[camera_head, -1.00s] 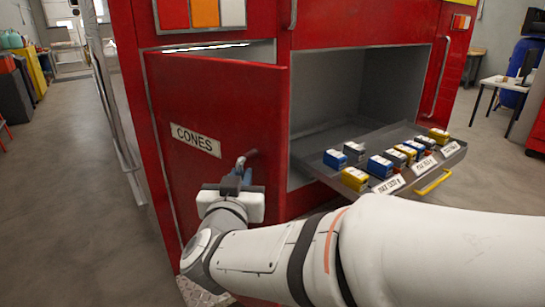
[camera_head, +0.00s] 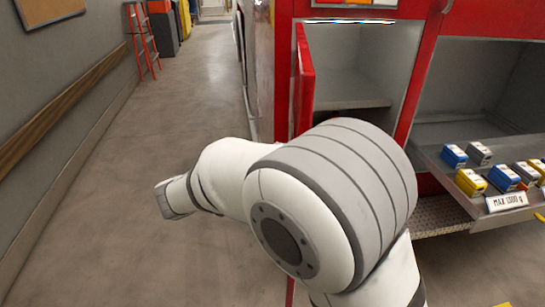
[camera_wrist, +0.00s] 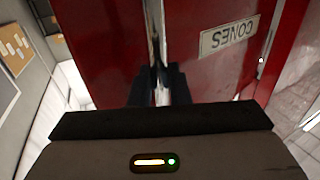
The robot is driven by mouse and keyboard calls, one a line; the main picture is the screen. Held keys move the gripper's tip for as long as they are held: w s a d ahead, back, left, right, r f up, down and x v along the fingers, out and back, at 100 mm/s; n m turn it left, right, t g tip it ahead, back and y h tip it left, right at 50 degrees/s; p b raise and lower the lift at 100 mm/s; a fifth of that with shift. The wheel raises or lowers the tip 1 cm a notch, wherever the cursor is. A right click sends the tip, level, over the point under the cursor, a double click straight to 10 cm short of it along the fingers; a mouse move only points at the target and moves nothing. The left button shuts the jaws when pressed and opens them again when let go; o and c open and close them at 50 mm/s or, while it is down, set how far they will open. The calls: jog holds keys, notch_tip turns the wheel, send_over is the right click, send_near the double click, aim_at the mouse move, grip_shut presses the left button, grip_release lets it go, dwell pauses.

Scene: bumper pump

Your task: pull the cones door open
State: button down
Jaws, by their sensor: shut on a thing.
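The red cones door (camera_head: 304,85) stands swung wide open and is seen nearly edge-on in the head view, at the left of its grey compartment (camera_head: 355,50). In the wrist view the door's red face (camera_wrist: 200,65) fills the upper part, with its upside-down CONES label (camera_wrist: 228,36). My gripper (camera_wrist: 161,80) is shut on the door's handle (camera_wrist: 157,45), which runs up between the dark fingers. In the head view my arm covers the lower door, and the fingers and handle cannot be made out.
A pulled-out tray (camera_head: 470,200) with several small blue, yellow and grey boxes juts out at the right. Grey floor (camera_head: 190,90) is free to the left, up to a wall with a wooden rail (camera_head: 60,105). A red ladder (camera_head: 143,40) stands farther back.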

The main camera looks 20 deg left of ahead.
jog(key=shift+w+a+r, duration=0.1)
jog(key=shift+r, duration=0.2)
jog(key=c, duration=1.8)
grip_release()
jog(key=o, duration=0.3)
jog(key=shift+w+f, duration=0.15)
jog(key=shift+o, duration=0.3)
jog(key=b+v, duration=0.1)
jog(key=v, duration=0.7)
jog(key=shift+b, duration=0.3)
